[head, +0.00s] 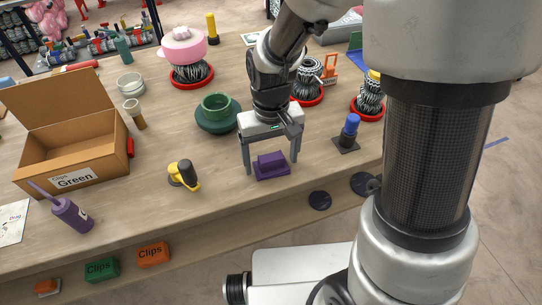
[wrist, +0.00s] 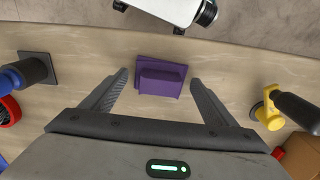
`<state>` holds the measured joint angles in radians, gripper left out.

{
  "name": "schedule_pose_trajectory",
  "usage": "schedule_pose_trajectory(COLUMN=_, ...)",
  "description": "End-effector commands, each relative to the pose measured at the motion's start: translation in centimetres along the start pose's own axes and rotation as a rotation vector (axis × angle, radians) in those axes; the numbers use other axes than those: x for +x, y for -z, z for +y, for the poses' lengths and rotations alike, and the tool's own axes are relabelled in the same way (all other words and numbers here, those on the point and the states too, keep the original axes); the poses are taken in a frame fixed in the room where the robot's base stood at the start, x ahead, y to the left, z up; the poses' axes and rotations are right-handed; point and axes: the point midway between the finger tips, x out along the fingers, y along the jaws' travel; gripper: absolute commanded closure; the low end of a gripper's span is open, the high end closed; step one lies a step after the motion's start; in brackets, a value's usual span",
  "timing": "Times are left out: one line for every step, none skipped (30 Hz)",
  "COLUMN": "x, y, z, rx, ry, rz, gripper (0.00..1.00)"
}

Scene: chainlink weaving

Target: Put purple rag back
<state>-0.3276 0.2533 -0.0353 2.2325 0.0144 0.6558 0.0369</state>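The purple rag (head: 271,166) lies folded on the wooden table near its front edge in the head view. It also shows in the wrist view (wrist: 161,79), a purple block-like fold on a flatter purple layer. My gripper (head: 271,170) points down over it, with a finger on each side. In the wrist view my gripper (wrist: 160,82) is open, with the rag between the fingers and visible gaps on both sides. Neither finger visibly touches the rag. The exact height of the fingertips above the table is hard to tell.
A yellow and black tool (head: 184,175) stands left of my gripper and a blue-topped tool on a dark base (head: 348,132) stands right. Behind are a green pot (head: 217,113) and red-rimmed stands. A cardboard box labelled Green (head: 75,150) and a purple bottle (head: 72,213) are at left.

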Motion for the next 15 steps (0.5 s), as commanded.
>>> schedule_pose_trajectory(x=0.0, y=0.0, z=0.0, rx=0.0, ry=0.0, rz=0.0, gripper=0.19)
schedule_pose_trajectory(x=0.0, y=0.0, z=0.0, rx=0.0, ry=0.0, rz=0.0, gripper=0.19)
schedule_pose_trajectory(x=0.0, y=0.0, z=0.0, rx=0.0, ry=0.0, rz=0.0, gripper=0.19)
schedule_pose_trajectory(x=0.0, y=0.0, z=0.0, rx=0.0, ry=0.0, rz=0.0, gripper=0.19)
schedule_pose_trajectory(x=0.0, y=0.0, z=0.0, rx=0.0, ry=0.0, rz=0.0, gripper=0.19)
schedule_pose_trajectory(x=-0.1, y=0.0, z=0.0, rx=0.0, ry=0.0, rz=0.0, gripper=0.19)
schedule_pose_trajectory(x=-0.1, y=0.0, z=0.0, rx=0.0, ry=0.0, rz=0.001, gripper=0.19)
schedule_pose_trajectory(x=-0.5, y=0.0, z=0.0, rx=0.0, ry=0.0, rz=0.001, gripper=0.19)
schedule_pose_trajectory(x=-1.0, y=0.1, z=0.0, rx=0.0, ry=0.0, rz=0.002, gripper=0.19)
schedule_pose_trajectory(x=-1.4, y=0.1, z=0.0, rx=0.0, ry=0.0, rz=0.004, gripper=0.19)
schedule_pose_trajectory(x=-1.9, y=0.1, z=0.0, rx=0.0, ry=0.001, rz=0.004, gripper=0.19)
schedule_pose_trajectory(x=-2.7, y=0.1, z=0.0, rx=0.0, ry=0.0, rz=0.004, gripper=0.19)
schedule_pose_trajectory(x=-3.3, y=0.1, z=-0.1, rx=-0.001, ry=0.001, rz=0.006, gripper=0.19)
schedule_pose_trajectory(x=-4.0, y=0.1, z=-0.2, rx=-0.002, ry=0.001, rz=0.006, gripper=0.19)
schedule_pose_trajectory(x=-5.0, y=0.2, z=-0.4, rx=-0.002, ry=0.0, rz=0.006, gripper=0.19)
